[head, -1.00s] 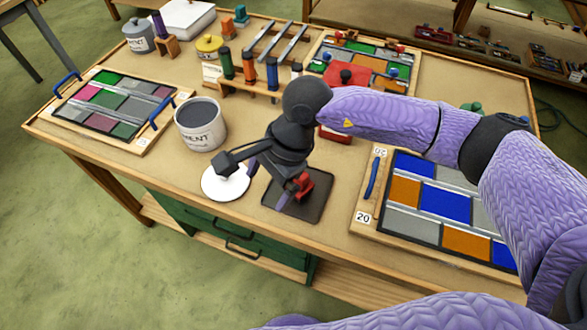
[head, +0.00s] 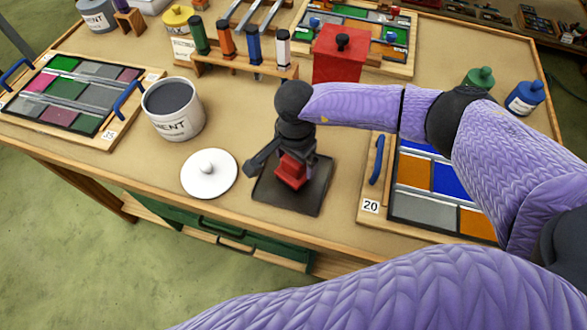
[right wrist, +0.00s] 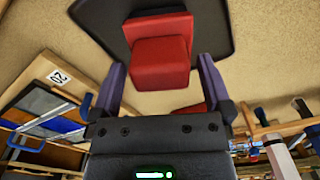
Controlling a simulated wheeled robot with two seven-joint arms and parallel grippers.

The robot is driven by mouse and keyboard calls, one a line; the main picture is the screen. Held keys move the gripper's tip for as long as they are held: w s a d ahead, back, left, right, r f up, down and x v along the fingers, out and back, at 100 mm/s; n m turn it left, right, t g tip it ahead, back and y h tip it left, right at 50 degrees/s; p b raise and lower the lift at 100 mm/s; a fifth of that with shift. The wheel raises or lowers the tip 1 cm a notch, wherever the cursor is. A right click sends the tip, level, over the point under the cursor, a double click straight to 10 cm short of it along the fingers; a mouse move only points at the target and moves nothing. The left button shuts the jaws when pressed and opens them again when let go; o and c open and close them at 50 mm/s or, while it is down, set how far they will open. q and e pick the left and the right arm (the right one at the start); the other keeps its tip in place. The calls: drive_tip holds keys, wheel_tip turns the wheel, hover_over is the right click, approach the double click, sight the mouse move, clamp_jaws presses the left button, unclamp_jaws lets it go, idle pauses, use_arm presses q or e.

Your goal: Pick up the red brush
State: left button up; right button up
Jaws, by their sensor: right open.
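The red brush (head: 291,170) is a small red block on a dark square tray (head: 262,196) near the table's front edge. My right gripper (head: 293,158) is right above it in the head view and hides part of it. In the right wrist view the brush (right wrist: 161,58) shows large, with the dark tray (right wrist: 100,18) behind it. The open fingers of my right gripper (right wrist: 160,82) stand to the left and right of its near end, with gaps showing. My left gripper is not in view.
A white lid (head: 209,175) with a knob lies left of the tray. A cement pot (head: 174,110) stands behind it. A panel marked 20 (head: 425,213) lies to the right. A tool rack (head: 240,68) and a red box (head: 340,58) stand behind.

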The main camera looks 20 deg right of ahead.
drive_tip(key=c, duration=0.9)
clamp_jaws()
wheel_tip(320, 180, up, 10)
drive_tip(key=shift+r+p, duration=0.1)
drive_tip(key=shift+p, duration=0.7)
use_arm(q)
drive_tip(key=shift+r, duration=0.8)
use_arm(e)
drive_tip(key=shift+o, duration=1.3)
unclamp_jaws()
drive_tip(key=c, duration=0.4)
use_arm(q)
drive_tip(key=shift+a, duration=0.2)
